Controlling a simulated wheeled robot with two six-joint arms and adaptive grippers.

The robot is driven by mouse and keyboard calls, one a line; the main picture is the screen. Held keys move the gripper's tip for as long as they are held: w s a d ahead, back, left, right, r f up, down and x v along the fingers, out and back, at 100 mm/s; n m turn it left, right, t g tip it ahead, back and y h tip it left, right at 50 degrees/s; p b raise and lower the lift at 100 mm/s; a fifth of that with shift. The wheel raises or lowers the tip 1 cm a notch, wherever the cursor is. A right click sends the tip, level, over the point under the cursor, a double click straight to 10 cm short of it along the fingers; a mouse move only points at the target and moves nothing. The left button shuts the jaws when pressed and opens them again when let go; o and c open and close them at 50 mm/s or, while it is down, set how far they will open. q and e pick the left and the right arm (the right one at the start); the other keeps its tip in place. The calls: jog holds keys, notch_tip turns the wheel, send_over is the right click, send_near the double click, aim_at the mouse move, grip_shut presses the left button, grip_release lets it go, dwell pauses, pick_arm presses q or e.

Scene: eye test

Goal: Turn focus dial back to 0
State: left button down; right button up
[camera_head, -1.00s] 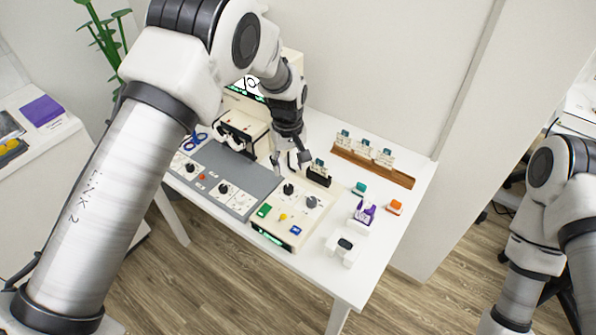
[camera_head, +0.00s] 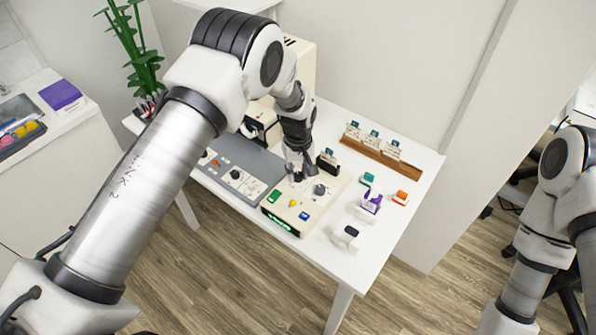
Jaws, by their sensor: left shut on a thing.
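A cream control box (camera_head: 310,203) stands on the white table, with a green display on its front edge. On its top are a black dial (camera_head: 297,178), a grey dial (camera_head: 320,189), a green button (camera_head: 274,197), a yellow button (camera_head: 292,203) and a blue button (camera_head: 304,215). My left gripper (camera_head: 298,174) points down and is shut on the black dial, which its fingers partly hide. The dial labels are too small to read, so I cannot tell its setting or which dial is for focus. My right gripper is out of view; only its arm shows.
A grey panel (camera_head: 262,165) with dials adjoins the box on the left. A black holder (camera_head: 328,160) stands close behind the gripper. A wooden rack (camera_head: 400,171) with cards is at the back right. Teal, orange and purple items stand on the right of the white table (camera_head: 338,262).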

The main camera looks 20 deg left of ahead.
aim_at(299, 174)
pick_arm(q)
jog(key=shift+f+m, duration=0.1)
jog(key=shift+m, duration=0.2)
jog(key=m, duration=0.8)
jog(key=shift+s+b, duration=0.1)
jog(key=shift+b, duration=0.2)
jog(key=shift+f, duration=0.1)
dwell(0.4)
jog(key=c, duration=1)
grip_release()
jog(key=shift+o, duration=0.6)
jog(key=shift+w, duration=0.2)
notch_tip(299, 174, up, 12)
